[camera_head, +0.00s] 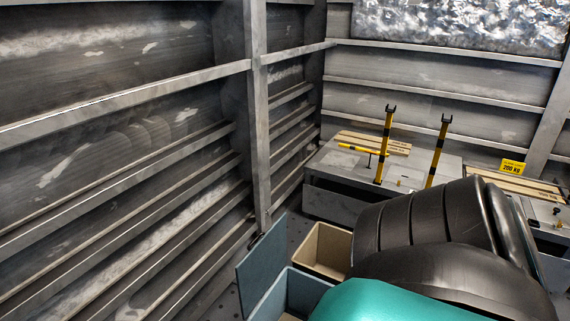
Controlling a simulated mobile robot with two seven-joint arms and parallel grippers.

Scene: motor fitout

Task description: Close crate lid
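A blue-grey crate (300,292) stands at the bottom middle of the head view, cut off by the lower edge. Its lid (262,266) stands open and upright along the crate's left side. Only a little of the crate's inside shows, and its right part is hidden behind my teal and black arm. Neither of my grippers is in view, so I cannot see what they hold or whether they touch the lid.
A beige open bin (326,249) stands just behind the crate. Behind it is a low grey platform (335,203) with wooden slats and yellow-black posts (385,145). A yellow 200 kg sign (512,167) is at right. A ribbed metal wall (120,160) fills the left.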

